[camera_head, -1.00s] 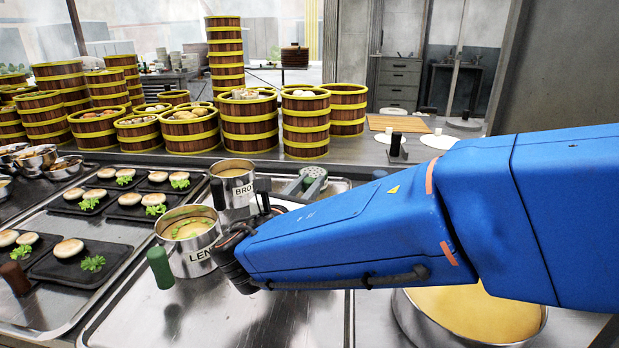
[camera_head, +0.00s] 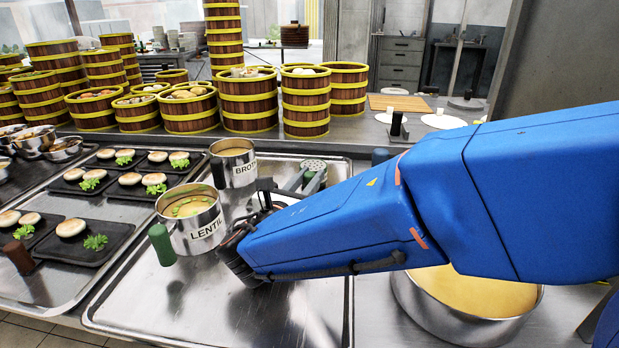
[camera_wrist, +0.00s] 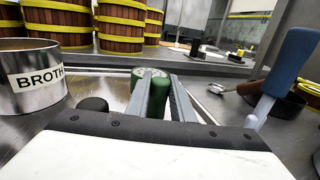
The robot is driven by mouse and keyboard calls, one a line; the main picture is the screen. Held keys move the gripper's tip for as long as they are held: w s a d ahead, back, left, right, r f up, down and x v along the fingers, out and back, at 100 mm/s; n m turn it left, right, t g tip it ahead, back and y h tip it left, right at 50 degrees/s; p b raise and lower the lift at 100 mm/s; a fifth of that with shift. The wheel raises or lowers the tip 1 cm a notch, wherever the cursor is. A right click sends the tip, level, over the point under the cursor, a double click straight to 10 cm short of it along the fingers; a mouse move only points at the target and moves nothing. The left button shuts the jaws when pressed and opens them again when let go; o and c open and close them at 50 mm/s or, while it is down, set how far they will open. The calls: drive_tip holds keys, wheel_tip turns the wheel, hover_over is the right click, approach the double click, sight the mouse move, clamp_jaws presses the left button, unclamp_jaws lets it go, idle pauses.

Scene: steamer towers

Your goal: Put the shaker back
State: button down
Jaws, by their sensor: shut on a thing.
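The shaker (camera_head: 314,165) has a round, pale, perforated top and shows in the head view just past my fingertips. In the wrist view the green shaker (camera_wrist: 158,96) is between the two grey fingers, with some green also showing left of the left finger. My gripper also shows in the wrist view (camera_wrist: 160,82). The fingers and my arm hide much of the shaker. I cannot tell whether its base touches the surface.
A broth pot (camera_head: 235,164) and a lentil pot (camera_head: 190,222) with a green handle (camera_head: 161,244) stand close on the left. Steamer towers (camera_head: 249,102) line the back counter. A large pot (camera_head: 470,300) is at the right. The front of the steel tray (camera_head: 240,320) is bare.

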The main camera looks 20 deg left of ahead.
drive_tip(key=shift+f, duration=0.45)
idle(0.4)
drive_tip(key=c, duration=1.5)
unclamp_jaws()
drive_tip(key=shift+o, duration=0.2)
drive_tip(key=shift+s+a+f, duration=0.1)
drive_tip(key=shift+s, duration=3.7)
drive_tip(key=shift+s, duration=2.2)
